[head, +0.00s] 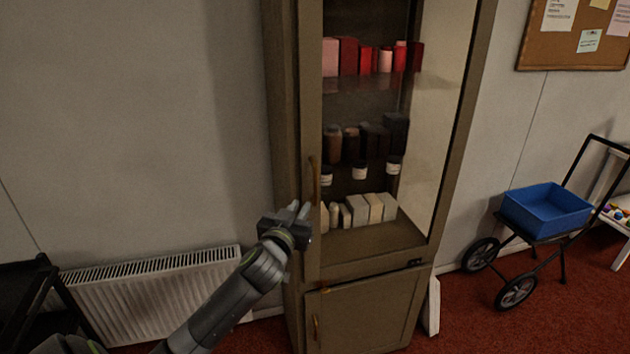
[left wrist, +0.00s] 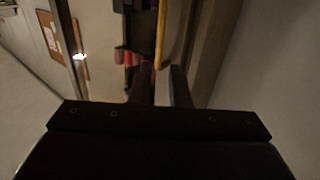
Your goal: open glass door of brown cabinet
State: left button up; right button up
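The tall brown cabinet (head: 283,120) stands against the wall in the head view. Its upper glass door (head: 360,100) appears shut, with shelves of items visible behind the glass. A vertical brass handle (head: 312,182) sits on the door's left stile; it also shows in the left wrist view (left wrist: 161,35). My left gripper (head: 300,210) is just left of the handle's lower end. Its two fingers (left wrist: 164,88) are apart with nothing visibly held between them. The handle lies ahead of the finger gap; I cannot tell whether they touch. My right gripper is not in view.
A lower cabinet door (head: 365,310) has its own small handle. A white radiator (head: 150,295) is on the wall at left, with a dark chair-like frame (head: 35,300) beside it. A cart with a blue bin (head: 545,210) stands at right.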

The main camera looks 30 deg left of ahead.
aim_at(315, 185)
pick_arm(q)
jog(key=p+x, duration=0.2)
jog(key=x, duration=1)
jog(key=shift+w+p, duration=0.3)
jog(key=shift+w, duration=0.1)
grip_shut()
